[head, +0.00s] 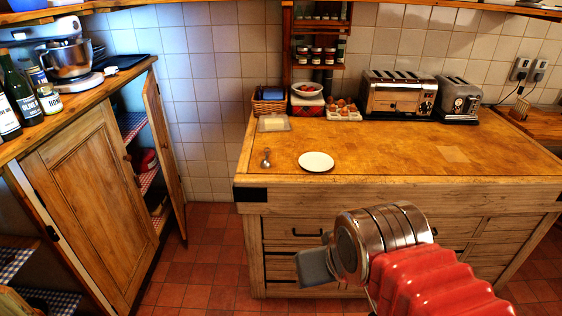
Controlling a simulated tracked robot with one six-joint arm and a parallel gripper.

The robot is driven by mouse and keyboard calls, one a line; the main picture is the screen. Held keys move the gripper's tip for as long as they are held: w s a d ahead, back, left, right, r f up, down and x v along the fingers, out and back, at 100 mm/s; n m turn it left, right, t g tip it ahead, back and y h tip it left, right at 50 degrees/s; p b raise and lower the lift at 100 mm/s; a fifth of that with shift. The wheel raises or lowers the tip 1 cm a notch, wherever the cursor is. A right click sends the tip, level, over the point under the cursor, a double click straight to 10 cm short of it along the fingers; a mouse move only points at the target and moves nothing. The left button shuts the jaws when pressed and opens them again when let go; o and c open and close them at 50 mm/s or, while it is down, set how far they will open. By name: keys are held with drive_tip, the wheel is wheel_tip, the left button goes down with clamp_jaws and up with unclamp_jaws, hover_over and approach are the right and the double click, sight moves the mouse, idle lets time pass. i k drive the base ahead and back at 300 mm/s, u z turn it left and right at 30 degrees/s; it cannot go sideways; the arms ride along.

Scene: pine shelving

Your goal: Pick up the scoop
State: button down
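A small metallic scoop (266,158) lies on the wooden worktop, near its front left corner and left of a round white plate (316,162). A gap of bare wood separates the scoop from the plate. My gripper (314,267) is in front of the worktop, over the drawer fronts in the picture, below and right of the scoop and apart from it. Only a grey finger part shows at its end, so its opening cannot be made out. I see nothing held in it.
A butter dish (273,124), wicker basket (268,101), egg tray (343,112) and two toasters (398,94) (458,100) stand along the back of the worktop. A cabinet door (163,150) stands open at left. The worktop's front middle is mostly clear.

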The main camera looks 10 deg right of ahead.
sight(265, 164)
drive_tip(key=u, duration=0.5)
drive_tip(key=i, duration=1.5)
drive_tip(key=u, duration=0.2)
